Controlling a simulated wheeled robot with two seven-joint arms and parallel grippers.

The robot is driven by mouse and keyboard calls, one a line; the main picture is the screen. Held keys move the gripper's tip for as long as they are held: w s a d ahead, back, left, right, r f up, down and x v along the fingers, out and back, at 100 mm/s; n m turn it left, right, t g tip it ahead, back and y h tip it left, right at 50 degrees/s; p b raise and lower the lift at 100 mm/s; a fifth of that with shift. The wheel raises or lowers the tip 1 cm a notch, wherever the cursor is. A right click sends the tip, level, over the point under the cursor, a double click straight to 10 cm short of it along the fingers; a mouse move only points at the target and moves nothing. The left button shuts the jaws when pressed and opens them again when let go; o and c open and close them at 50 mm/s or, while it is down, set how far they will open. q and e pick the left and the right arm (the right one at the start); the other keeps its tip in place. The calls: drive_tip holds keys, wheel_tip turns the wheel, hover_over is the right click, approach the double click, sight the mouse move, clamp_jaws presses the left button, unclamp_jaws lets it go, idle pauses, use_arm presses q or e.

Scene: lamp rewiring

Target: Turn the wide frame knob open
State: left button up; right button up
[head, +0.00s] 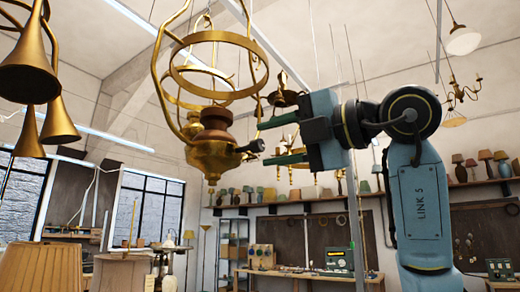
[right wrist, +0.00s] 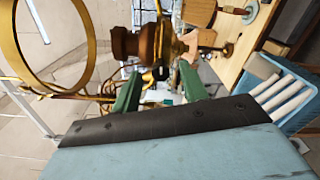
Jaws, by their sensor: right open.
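The wide brass lamp frame (head: 218,70) hangs at upper centre-left in the head view, with its brass burner body (head: 212,155) and reddish-brown collar below the rings. Its small dark knob (head: 256,146) sticks out to the right on a short stem. My right gripper (head: 266,142) is open, its green fingers pointing left, one above and one below the knob's level. In the right wrist view the dark knob (right wrist: 161,73) shows between the two fingertips (right wrist: 158,82), near their tips. I cannot tell whether they touch it. My left gripper is not in view.
Brass horn shades (head: 30,68) hang at the far left. A thin vertical pole (head: 355,215) stands below my right gripper. A wall shelf (head: 310,201) with several small lampshades runs behind. In the right wrist view a blue crate (right wrist: 285,95) holds white rolls.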

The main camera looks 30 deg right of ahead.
drive_tip(key=b+v, duration=0.1)
drive_tip(key=v, duration=0.9)
